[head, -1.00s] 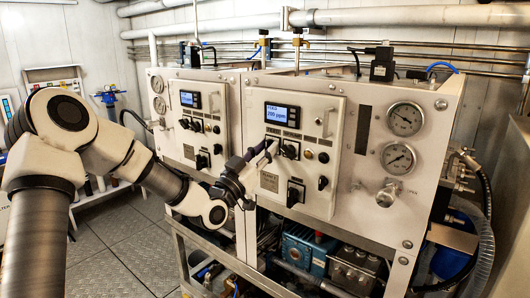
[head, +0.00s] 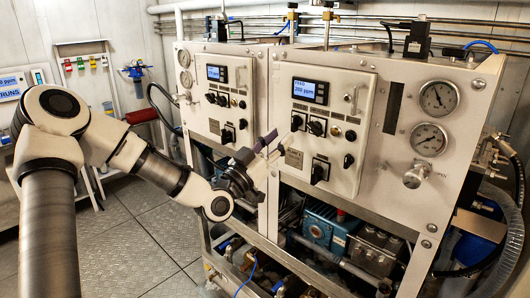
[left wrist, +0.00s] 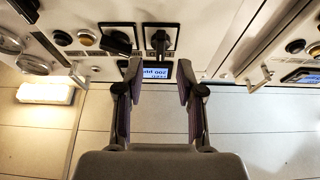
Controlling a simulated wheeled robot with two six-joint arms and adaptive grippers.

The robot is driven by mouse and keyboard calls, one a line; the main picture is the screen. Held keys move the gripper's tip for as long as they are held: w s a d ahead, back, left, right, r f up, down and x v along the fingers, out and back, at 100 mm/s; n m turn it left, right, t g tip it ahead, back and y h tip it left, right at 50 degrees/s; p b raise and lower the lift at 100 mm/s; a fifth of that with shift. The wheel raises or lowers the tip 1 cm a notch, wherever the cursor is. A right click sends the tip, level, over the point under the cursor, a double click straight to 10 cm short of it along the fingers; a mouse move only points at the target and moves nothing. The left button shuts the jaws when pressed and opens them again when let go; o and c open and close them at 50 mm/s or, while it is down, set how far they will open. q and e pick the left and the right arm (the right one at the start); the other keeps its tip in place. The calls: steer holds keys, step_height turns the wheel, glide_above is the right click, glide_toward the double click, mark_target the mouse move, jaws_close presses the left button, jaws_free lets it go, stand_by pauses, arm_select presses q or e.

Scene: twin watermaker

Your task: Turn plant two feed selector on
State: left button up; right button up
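The right-hand panel (head: 335,95) has a lit display (head: 310,90) reading about 200 ppm. Below it sit a left black selector knob (head: 297,122) and a right black selector knob (head: 317,127). A larger black selector (head: 320,171) is lower down. Their labels are too small to read. My left gripper (head: 280,147) is open and empty, in front of the panel's lower left edge, apart from the knobs. In the left wrist view, upside down, the gripper (left wrist: 158,78) frames the display (left wrist: 156,72); the left knob (left wrist: 160,40), handle upright, lies beyond it. My right gripper is not in view.
A similar panel (head: 220,100) with its own display and knobs stands to the left. Two gauges (head: 438,97) and a round valve knob (head: 417,175) are at the right. Pumps and hoses (head: 330,228) fill the frame below. The floor (head: 135,235) at left is clear.

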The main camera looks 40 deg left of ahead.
arm_select(q)
steer(key=v, duration=0.6)
steer(key=shift+s, duration=0.2)
